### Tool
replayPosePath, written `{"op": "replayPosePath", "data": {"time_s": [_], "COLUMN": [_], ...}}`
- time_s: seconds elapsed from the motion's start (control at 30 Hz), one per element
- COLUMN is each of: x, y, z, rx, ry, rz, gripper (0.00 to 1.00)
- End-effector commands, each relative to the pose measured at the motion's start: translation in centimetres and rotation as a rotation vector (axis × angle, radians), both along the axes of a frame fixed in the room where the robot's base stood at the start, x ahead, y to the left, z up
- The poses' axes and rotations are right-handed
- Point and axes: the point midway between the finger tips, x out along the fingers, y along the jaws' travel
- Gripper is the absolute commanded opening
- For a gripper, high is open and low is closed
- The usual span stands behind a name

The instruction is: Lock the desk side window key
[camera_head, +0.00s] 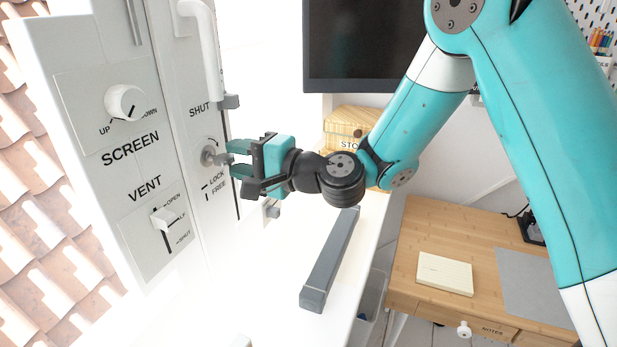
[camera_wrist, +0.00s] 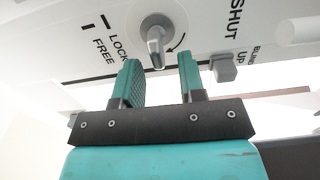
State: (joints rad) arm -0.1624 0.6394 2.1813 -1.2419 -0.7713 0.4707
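The window key (camera_head: 208,156) is a small grey metal key in a round lock plate on the white window frame, beside the LOCK and FREE labels (camera_head: 216,184). In the wrist view the key (camera_wrist: 155,43) sticks out towards me, with a curved arrow beside it. My gripper (camera_head: 230,158) is at the key, its fingers pointing at the frame. In the wrist view my gripper (camera_wrist: 159,62) is open, with a teal finger on either side of the key's outer end and visible gaps. I cannot tell which mark the key points to.
A white window handle (camera_head: 207,50) hangs above the lock, by the SHUT label. A SCREEN knob (camera_head: 125,102) and a VENT slider (camera_head: 165,220) are at the left. A grey bar (camera_head: 330,260) lies on the white sill below my arm. A wooden desk (camera_head: 410,235) stands at the right.

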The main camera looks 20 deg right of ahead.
Motion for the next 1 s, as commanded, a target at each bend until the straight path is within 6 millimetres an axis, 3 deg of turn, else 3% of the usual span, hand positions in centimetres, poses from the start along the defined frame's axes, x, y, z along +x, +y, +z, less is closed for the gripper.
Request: {"op": "replayPosePath", "data": {"time_s": [0.1,0.47,0.7,1.0], "x": [-1.7,-7.4,-8.7,-9.1], "y": [-2.6,-9.8,-11.4,-11.7], "z": [-0.8,-0.5,-0.4,-0.1], "rx": [0.001,0.001,0.001,0.001], "ry": [0.001,-0.002,-0.005,-0.001], "rz": [-0.007,-0.009,-0.004,-0.003], "gripper": [0.37,0.37,0.37,0.37]}}
